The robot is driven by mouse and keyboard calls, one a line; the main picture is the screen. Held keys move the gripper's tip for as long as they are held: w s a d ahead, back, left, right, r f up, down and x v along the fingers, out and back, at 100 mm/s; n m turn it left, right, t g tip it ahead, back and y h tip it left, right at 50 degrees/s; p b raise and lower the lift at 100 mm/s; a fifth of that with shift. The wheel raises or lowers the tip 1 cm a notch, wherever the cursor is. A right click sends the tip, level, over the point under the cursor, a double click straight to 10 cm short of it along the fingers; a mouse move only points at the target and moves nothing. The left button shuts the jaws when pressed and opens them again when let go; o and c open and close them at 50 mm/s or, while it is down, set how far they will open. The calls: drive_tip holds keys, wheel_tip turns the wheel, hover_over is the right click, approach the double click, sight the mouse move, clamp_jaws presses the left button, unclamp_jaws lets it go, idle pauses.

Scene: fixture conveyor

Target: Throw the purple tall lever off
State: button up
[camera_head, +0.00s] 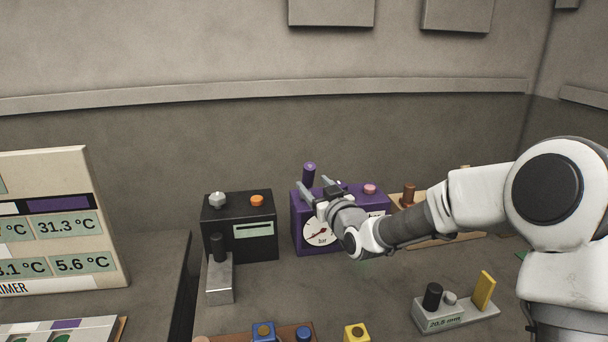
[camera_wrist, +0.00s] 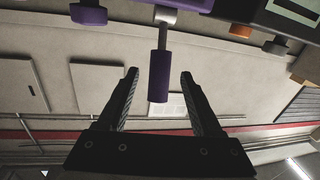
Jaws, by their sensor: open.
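The purple tall lever (camera_head: 309,173) stands upright on top of the purple box (camera_head: 298,222), which has a round bar dial on its front. In the upside-down wrist view the lever (camera_wrist: 158,70) is a purple cylinder on a silver mount (camera_wrist: 166,17). My gripper (camera_head: 314,186) is open in front of the lever. In the wrist view the lever reaches between the two fingers of my gripper (camera_wrist: 159,75), with a visible gap on each side. My gripper and wrist hide part of the purple box's top and front.
A black box (camera_head: 256,245) with a silver knob and an orange button stands left of the purple box. A pink button (camera_head: 370,188) is on the purple box's right. A grey lever block (camera_head: 219,275) stands in front of the black box.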

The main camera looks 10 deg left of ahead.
sight(304, 174)
drive_tip(key=x, duration=0.7)
drive_tip(key=shift+w+a, duration=0.1)
clamp_jaws()
idle(0.3)
idle(1.1)
